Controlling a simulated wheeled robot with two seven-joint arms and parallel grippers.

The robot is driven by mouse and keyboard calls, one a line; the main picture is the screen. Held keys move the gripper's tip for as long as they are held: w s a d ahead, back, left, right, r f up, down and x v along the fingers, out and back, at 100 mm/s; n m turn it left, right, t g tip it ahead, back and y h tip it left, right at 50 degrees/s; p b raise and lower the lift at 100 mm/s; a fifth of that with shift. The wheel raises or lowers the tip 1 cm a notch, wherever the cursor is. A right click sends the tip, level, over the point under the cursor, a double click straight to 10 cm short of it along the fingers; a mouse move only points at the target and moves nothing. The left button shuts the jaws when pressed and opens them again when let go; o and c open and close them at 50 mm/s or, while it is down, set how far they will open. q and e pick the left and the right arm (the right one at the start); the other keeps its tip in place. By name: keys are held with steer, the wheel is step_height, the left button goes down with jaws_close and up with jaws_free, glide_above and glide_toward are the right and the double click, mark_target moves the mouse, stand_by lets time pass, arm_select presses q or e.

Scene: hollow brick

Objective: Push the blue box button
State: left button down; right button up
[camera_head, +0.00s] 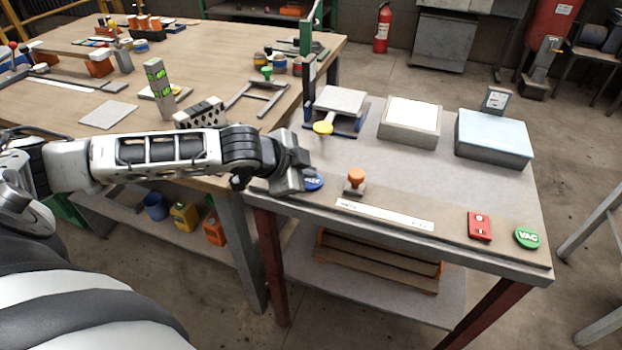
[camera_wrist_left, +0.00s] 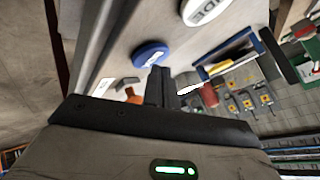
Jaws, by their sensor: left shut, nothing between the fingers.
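The blue round button (camera_head: 314,182) with white lettering lies at the left front of the grey-topped workbench. My left gripper (camera_head: 302,180) is shut and empty, right beside it, and covers part of it in the head view. In the left wrist view the blue button (camera_wrist_left: 150,53) shows just beyond the tips of my shut fingers (camera_wrist_left: 162,78). I cannot tell whether the fingers touch it. My right gripper is not in view.
A white disc with black letters (camera_wrist_left: 203,10) lies near the blue button. An orange-knobbed block (camera_head: 355,181), a white strip (camera_head: 384,215), a red box (camera_head: 479,226) and a green VAC button (camera_head: 527,237) lie along the front. Boxes (camera_head: 410,122) stand behind.

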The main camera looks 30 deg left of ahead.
arm_select(q)
steer(key=shift+f, duration=0.2)
steer(key=shift+f, duration=0.25)
stand_by(0.4)
steer(key=shift+r+p, duration=0.45)
steer(key=shift+p, duration=0.45)
